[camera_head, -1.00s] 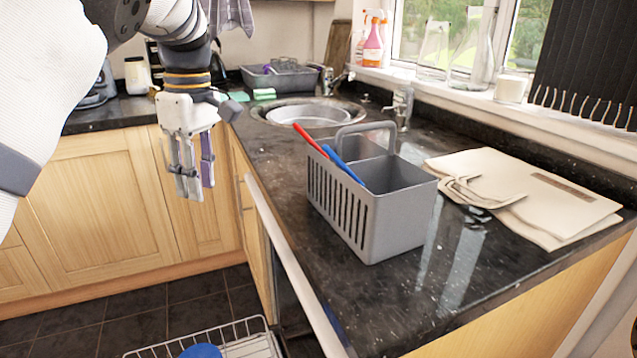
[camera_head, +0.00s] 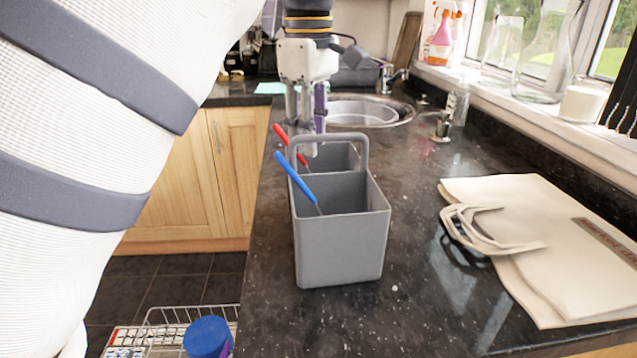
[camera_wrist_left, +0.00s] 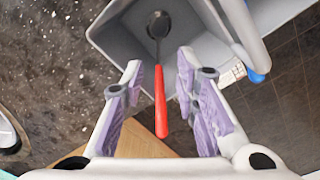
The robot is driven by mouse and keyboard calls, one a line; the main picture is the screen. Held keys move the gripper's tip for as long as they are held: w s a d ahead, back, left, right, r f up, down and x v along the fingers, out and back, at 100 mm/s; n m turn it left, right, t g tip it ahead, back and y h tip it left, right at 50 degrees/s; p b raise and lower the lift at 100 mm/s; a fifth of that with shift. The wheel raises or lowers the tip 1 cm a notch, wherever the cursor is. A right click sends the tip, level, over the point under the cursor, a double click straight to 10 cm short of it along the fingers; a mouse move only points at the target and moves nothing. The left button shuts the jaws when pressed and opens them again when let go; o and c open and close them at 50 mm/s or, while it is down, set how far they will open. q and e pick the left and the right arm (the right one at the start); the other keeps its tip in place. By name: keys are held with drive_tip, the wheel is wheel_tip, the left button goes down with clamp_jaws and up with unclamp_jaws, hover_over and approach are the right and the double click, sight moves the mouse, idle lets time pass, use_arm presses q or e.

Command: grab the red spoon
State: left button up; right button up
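The red spoon (camera_head: 281,134) leans in the rear compartment of the grey caddy (camera_head: 342,245), its red handle sticking up over the left rim. In the left wrist view, the spoon's red handle (camera_wrist_left: 161,102) points toward my gripper and its dark bowl end lies inside the caddy (camera_wrist_left: 118,32). My left gripper (camera_head: 306,140) is above the rear compartment, fingers pointing down. In the wrist view, its fingers (camera_wrist_left: 160,76) are open on either side of the red handle, with a gap on each side. My right gripper is not in view.
A blue-handled utensil (camera_head: 294,177) leans in the caddy's front compartment. The caddy's arched handle (camera_head: 330,136) stands close to my fingers. A cream bag (camera_head: 560,240) lies on the counter at right. The sink (camera_head: 365,108) is behind. A wire rack (camera_head: 165,318) is below at left.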

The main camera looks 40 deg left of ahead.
sight(313, 172)
use_arm(q)
wheel_tip(313, 172, down, 7)
drive_tip(key=shift+w+f, duration=0.1)
drive_tip(key=shift+w, duration=0.05)
drive_tip(key=shift+d, duration=0.1)
clamp_jaws()
